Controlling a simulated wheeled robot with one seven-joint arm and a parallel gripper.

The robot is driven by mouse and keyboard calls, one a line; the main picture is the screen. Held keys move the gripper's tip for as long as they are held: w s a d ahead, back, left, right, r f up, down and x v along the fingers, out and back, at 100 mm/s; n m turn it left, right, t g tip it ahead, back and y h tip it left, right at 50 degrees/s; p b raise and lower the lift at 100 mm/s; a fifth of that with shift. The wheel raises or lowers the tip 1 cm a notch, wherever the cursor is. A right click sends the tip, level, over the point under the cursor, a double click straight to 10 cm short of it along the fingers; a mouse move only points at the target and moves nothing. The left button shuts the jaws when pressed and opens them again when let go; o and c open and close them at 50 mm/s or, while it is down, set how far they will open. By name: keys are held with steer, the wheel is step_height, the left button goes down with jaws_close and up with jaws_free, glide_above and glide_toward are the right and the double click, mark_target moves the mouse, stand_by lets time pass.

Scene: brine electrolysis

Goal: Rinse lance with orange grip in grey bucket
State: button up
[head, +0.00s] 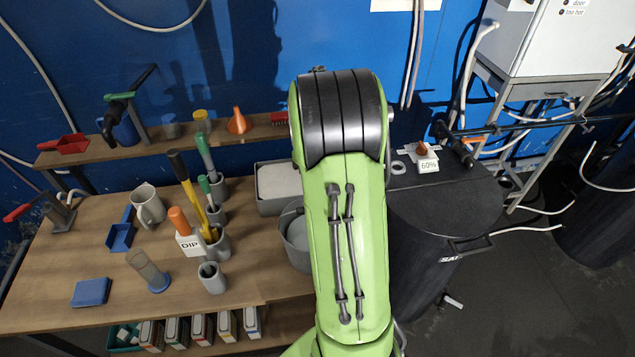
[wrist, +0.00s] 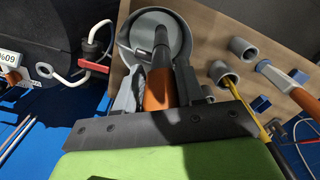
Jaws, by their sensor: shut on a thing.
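In the wrist view my gripper (wrist: 157,86) is shut on the orange grip (wrist: 158,92) of the lance. The lance's dark shaft (wrist: 162,48) points away from my gripper, across the opening of the grey bucket (wrist: 184,34). I cannot tell whether the tip is inside the bucket or above it. In the head view the bucket (head: 299,262) stands at the right end of the wooden bench, partly hidden by my arm. My gripper and the held lance are hidden behind my arm there.
Grey holders (head: 212,279) and a tool with an orange handle and DIP label (head: 189,243) stand left of the bucket. A grey tray (head: 270,207) is behind it. A black drum (head: 430,235) stands to the right. A shelf (head: 150,150) runs behind the bench.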

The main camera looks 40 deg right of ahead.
steer(key=shift+r, duration=7.2)
